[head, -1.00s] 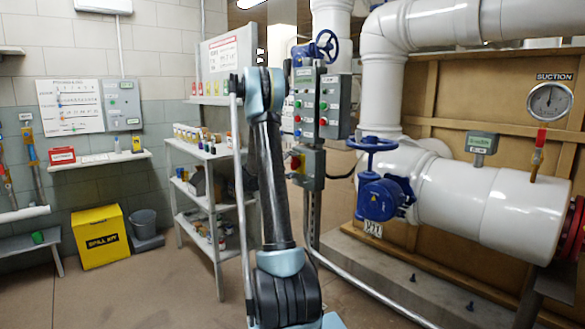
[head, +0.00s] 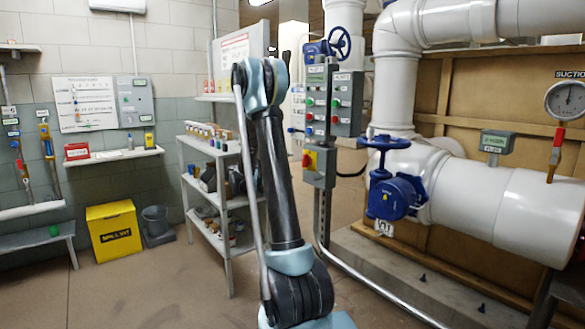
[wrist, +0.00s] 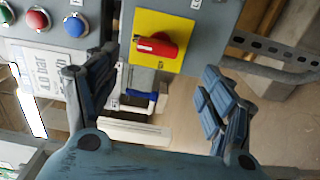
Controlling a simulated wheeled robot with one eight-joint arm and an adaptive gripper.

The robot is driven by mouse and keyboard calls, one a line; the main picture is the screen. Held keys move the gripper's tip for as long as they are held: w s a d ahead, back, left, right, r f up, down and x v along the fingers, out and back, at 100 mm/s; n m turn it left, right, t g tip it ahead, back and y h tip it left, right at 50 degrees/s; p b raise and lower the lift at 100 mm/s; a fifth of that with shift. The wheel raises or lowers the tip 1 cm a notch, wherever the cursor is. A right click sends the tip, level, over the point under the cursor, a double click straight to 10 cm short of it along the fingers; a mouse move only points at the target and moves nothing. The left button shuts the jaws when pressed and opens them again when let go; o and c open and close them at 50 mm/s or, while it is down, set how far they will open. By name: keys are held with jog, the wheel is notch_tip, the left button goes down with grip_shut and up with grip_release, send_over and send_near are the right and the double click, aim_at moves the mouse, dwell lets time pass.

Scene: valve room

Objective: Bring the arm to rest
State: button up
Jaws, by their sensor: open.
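My gripper (wrist: 158,105) shows in the wrist view with its two padded fingers spread apart and nothing between them. Beyond the fingers is a grey control box with a red rotary switch (wrist: 156,45) on a yellow plate, apart from the fingers. In the head view my arm rises in the middle, bent at a high elbow; my gripper is hidden behind it there. The same switch box (head: 318,165) shows just right of my arm, below the grey push-button panels (head: 320,101).
A shelf rack (head: 226,205) with small containers stands left of my arm. Big white pipes (head: 490,200) with a blue handwheel valve (head: 390,180) fill the right. A yellow bin (head: 114,231) and grey bucket (head: 155,221) stand at the left. Floor in front of them is clear.

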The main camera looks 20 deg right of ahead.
jog(key=shift+s+a, duration=0.2)
jog(key=shift+a, duration=0.3)
jog(key=s+a+f+m+g+y, duration=0.1)
jog(key=s+y, duration=0.3)
jog(key=s, duration=0.7)
jog(key=s+a+f+m+g+y, duration=0.1)
jog(key=s+g+y, duration=0.15)
jog(key=s, duration=0.95)
jog(key=s+a+f+y, duration=0.3)
jog(key=s+a+f, duration=0.1)
jog(key=s, duration=0.4)
jog(key=s+a+f+m+y, duration=0.1)
jog(key=s+a+f+y, duration=0.3)
jog(key=s, duration=0.5)
jog(key=s+a+f+y, duration=0.3)
jog(key=s+a+f, duration=0.2)
jog(key=s+a, duration=0.2)
jog(key=shift+s+a+m, duration=0.25)
jog(key=shift+s+m, duration=0.05)
jog(key=shift+s, duration=0.55)
jog(key=shift+f+g+y, duration=0.1)
jog(key=shift+g+y, duration=0.15)
